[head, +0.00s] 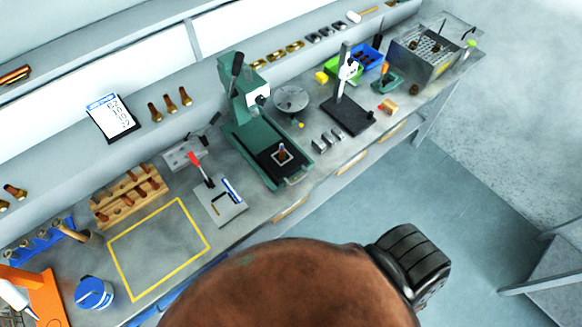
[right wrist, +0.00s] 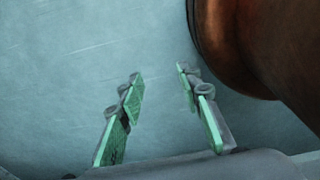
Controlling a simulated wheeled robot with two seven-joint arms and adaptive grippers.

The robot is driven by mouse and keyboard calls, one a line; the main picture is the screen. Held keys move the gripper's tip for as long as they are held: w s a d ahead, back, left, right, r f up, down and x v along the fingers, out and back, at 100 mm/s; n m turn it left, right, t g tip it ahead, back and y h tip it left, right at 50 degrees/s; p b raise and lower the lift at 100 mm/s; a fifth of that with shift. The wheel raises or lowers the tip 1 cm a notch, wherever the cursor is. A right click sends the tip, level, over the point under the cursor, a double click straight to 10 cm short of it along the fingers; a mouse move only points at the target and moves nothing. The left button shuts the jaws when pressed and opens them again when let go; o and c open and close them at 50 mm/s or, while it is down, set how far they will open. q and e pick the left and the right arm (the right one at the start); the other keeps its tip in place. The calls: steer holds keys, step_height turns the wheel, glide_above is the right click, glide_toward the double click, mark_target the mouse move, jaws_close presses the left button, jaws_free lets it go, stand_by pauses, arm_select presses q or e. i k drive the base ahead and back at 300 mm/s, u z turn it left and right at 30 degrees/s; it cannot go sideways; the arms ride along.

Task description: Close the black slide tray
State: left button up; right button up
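The black slide tray (head: 276,161) sits low at the front of a green press (head: 245,110) on the bench in the head view. A small pale square piece with a dark part (head: 282,154) is on it. A metal handle (head: 297,181) is at its front end, near the bench's front edge. I cannot tell exactly how far the tray is out. My right gripper (right wrist: 158,80) shows in the right wrist view, open and empty, over plain blue-grey floor and apart from the tray. My left gripper is not in view.
A red-handled fixture (head: 220,201) and a yellow-outlined area (head: 160,250) lie left of the press. A black-based stand (head: 348,115) and small metal blocks (head: 326,141) are to its right. My brown arm part covers the lower middle. Floor in front is clear.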

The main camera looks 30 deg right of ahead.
mark_target(280, 170)
steer(key=u, duration=1.45)
steer(key=k, duration=0.95)
steer(key=z, duration=1.9)
